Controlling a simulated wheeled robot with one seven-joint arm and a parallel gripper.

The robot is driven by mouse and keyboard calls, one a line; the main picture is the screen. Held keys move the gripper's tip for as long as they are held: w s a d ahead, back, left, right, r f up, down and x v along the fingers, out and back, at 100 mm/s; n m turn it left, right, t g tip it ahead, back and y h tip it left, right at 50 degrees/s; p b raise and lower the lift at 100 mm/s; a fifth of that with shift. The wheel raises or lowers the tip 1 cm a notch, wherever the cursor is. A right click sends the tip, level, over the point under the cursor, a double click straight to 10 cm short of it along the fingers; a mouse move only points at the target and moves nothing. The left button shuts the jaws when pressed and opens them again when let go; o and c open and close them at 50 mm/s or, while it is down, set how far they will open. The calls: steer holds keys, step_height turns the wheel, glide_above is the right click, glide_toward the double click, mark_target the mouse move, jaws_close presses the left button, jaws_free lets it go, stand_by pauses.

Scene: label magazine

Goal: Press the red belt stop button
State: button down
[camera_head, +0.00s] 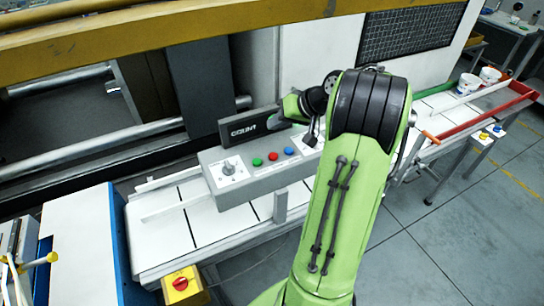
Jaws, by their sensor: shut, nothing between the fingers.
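A red button (273,156) sits on the sloping top of the grey control box (255,187), between a green button (257,162) and a blue button (289,151). It is in plain view and nothing covers it. My green arm rises from the bottom and bends over at the right of the box. My gripper (311,132) shows only as small dark parts below the wrist, shut and empty, above the box's right end. It is behind and to the right of the red button, apart from it. My forearm hides the box's right end.
A dark COUNT display (250,126) stands behind the buttons, close to my wrist. A knob (228,167) is on the box's left end. A yellow box with a red knob (180,284) is below the white conveyor (165,225). A yellow beam (200,27) crosses above.

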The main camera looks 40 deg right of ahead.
mark_target(277, 156)
step_height(277, 156, down, 8)
steer(key=b, duration=0.6)
steer(key=shift+f+b, duration=0.1)
steer(key=shift+b, duration=0.25)
stand_by(1.3)
steer(key=shift+f, duration=0.4)
steer(key=shift+f+b, duration=0.5)
steer(key=shift+b, duration=0.1)
stand_by(0.4)
steer(key=shift+r+p, duration=0.95)
step_height(277, 156, up, 5)
steer(key=p, duration=0.5)
steer(key=shift+r, duration=0.15)
